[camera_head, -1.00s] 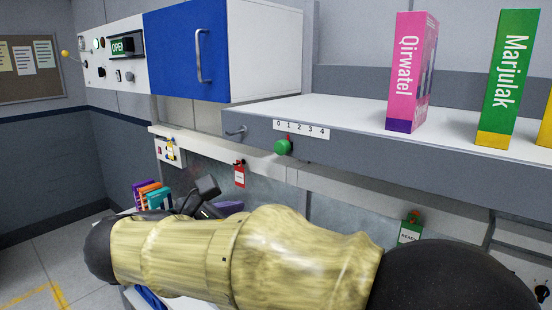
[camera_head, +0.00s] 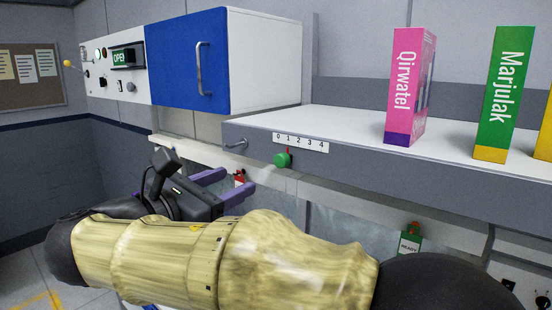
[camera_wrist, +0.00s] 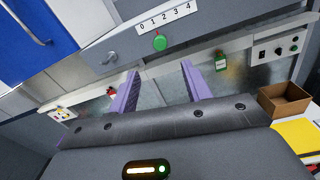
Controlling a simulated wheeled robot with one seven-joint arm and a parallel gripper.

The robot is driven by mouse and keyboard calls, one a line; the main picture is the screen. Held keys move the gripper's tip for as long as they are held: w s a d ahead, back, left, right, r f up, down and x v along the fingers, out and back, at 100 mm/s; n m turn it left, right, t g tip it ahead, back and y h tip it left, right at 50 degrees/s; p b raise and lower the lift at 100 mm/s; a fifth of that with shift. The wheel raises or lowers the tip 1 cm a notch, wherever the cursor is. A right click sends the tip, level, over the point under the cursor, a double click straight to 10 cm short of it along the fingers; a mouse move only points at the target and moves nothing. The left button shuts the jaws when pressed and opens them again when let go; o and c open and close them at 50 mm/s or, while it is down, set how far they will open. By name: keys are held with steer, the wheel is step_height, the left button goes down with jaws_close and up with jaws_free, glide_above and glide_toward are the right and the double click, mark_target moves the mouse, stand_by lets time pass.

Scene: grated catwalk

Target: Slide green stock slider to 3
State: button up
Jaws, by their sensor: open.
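The green stock slider (camera_head: 283,160) is a round green knob on the front edge of the shelf, with a small red pointer above it. It sits below a white scale (camera_head: 301,143) marked 0 to 4, with the pointer near 1. In the wrist view the green knob (camera_wrist: 160,42) lies under the scale (camera_wrist: 166,17), beyond and above my fingers. My gripper (camera_head: 240,184) is open and empty, its purple fingers below and left of the knob and not touching it. In the wrist view my gripper's two fingers (camera_wrist: 158,88) stand apart.
The shelf (camera_head: 365,150) carries a pink Qirwatel box (camera_head: 408,85) and a green Marjulak box (camera_head: 505,90). A blue cabinet door (camera_head: 188,62) with a handle is at upper left. A metal hook (camera_head: 236,145) sits left of the scale. A cardboard box (camera_wrist: 284,98) lies at right.

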mark_target(279, 161)
steer(key=p+x, duration=0.4)
steer(key=x, duration=0.9)
steer(key=shift+w+d, duration=0.1)
jaws_close()
